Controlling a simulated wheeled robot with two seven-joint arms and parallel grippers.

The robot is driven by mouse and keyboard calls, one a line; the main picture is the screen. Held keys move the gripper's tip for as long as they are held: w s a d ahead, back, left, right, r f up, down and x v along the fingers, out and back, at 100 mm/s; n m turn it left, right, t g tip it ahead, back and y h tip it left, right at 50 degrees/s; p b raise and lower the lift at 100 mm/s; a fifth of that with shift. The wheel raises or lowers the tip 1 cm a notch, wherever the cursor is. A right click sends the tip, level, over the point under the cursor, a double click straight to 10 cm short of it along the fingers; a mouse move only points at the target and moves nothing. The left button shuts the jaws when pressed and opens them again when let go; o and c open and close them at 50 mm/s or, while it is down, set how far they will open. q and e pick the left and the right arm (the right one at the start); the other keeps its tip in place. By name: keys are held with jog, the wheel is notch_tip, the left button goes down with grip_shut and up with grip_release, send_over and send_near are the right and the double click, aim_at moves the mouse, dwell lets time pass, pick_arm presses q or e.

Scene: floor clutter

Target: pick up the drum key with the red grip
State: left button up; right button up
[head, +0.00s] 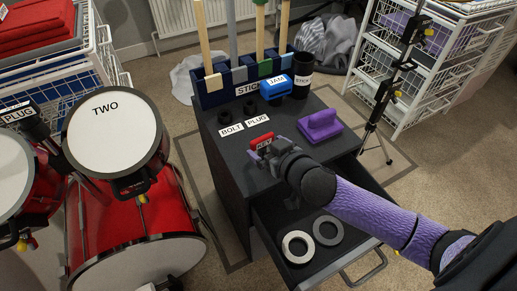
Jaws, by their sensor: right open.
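A small red piece (261,140) with white lettering that seems to read KEY lies at the middle of the dark cabinet top (228,155). It looks like the red grip of the drum key; no metal shaft can be made out. My right gripper (267,149) comes in from the right, over the open drawer, with its fingertips right at the red piece. The jaws are open, and they partly cover it. Whether they touch it cannot be told. My left gripper is not in view.
A purple handled block (320,125) sits close right of the gripper. A blue JAM block (277,86) and a black cup (302,75) stand behind. The open drawer (290,215) holds two rings. A red drum kit (115,130) stands left.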

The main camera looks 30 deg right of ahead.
aim_at(264, 147)
jog(key=shift+w+f+b, duration=0.5)
jog(key=shift+w+f, duration=0.35)
jog(key=shift+f, duration=0.1)
jog(key=shift+w, duration=0.4)
jog(key=shift+w+r, duration=0.15)
jog(key=shift+r, duration=0.05)
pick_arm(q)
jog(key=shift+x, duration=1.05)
pick_arm(e)
jog(key=shift+r, duration=0.1)
jog(key=shift+c, duration=0.3)
jog(key=c, duration=0.9)
notch_tip(264, 147, up, 10)
jog(key=p, duration=0.7)
jog(key=shift+r+p, duration=0.1)
jog(key=shift+p, duration=0.3)
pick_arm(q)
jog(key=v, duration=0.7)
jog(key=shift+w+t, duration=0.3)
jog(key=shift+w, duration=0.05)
